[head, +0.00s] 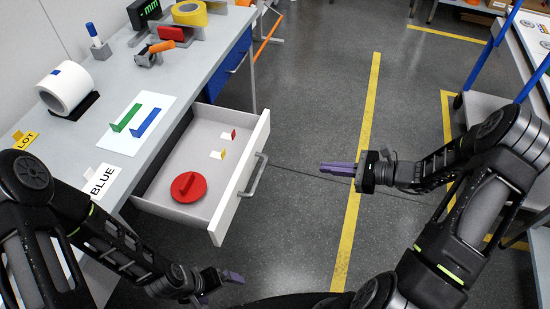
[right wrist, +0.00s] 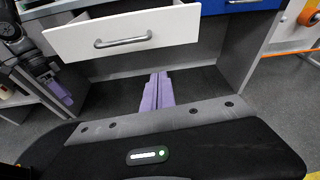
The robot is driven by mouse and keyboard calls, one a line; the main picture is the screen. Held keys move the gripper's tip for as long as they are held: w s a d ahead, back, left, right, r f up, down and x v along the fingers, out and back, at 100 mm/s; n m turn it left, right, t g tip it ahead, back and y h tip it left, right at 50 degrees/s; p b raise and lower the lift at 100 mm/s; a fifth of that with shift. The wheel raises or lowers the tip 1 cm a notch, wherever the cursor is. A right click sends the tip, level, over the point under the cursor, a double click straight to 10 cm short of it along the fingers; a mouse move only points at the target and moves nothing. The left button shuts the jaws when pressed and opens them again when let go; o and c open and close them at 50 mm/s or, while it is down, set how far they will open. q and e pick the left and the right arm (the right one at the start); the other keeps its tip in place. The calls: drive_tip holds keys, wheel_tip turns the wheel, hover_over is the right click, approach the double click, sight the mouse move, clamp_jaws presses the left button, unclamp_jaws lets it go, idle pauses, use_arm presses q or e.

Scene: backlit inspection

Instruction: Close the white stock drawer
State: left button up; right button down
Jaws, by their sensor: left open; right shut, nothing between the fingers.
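The white stock drawer (head: 236,191) stands pulled out from under the workbench in the head view. A grey bar handle (head: 254,175) is on its front. The drawer front also shows in the right wrist view (right wrist: 178,27). Inside lie a red round piece with a raised grip (head: 188,187) and two small cards, one red and white (head: 229,135), one yellow and white (head: 218,154). My right gripper (head: 322,169) is shut and empty, to the right of the handle and apart from it. My left gripper (head: 238,277) is low in front of the drawer's near corner; its finger gap is hard to see.
The workbench (head: 125,75) holds a white roll (head: 64,88), a sheet with green and blue strips (head: 137,124), a BLUE label card (head: 101,180) and yellow tape (head: 189,13). A blue drawer (head: 232,65) is beyond. Floor right of the drawer is clear; a blue-framed cart (head: 480,105) stands further right.

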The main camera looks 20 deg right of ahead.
sight(203, 148)
drive_tip(key=r, duration=0.1)
drive_tip(key=r+y, duration=0.1)
drive_tip(key=a, duration=0.1)
drive_tip(key=shift+s+a+r+m+y, duration=0.1)
drive_tip(key=shift+s+r+m+y, duration=0.2)
drive_tip(key=shift+s+r+y, duration=0.1)
drive_tip(key=shift+w+a, duration=0.1)
drive_tip(key=p+x, duration=0.1)
drive_tip(key=x, duration=1.2)
drive_tip(key=shift+w+a+f+p, duration=0.15)
drive_tip(key=shift+w+a+p, duration=0.05)
drive_tip(key=shift+a+p, duration=0.1)
drive_tip(key=r+b+x, duration=0.1)
drive_tip(key=b+x, duration=0.1)
drive_tip(key=x, duration=0.5)
drive_tip(key=r+b+x, duration=0.1)
drive_tip(key=b+x, duration=0.2)
drive_tip(key=x, duration=0.5)
drive_tip(key=r+b+x, duration=0.2)
drive_tip(key=b+x, duration=0.1)
drive_tip(key=x, duration=0.5)
drive_tip(key=shift+w+a, duration=0.35)
drive_tip(key=shift+a, duration=0.15)
drive_tip(key=shift+w+a+b, duration=0.15)
drive_tip(key=shift+a+b, duration=0.15)
drive_tip(key=shift+w+a+r, duration=0.1)
drive_tip(key=shift+r, duration=0.2)
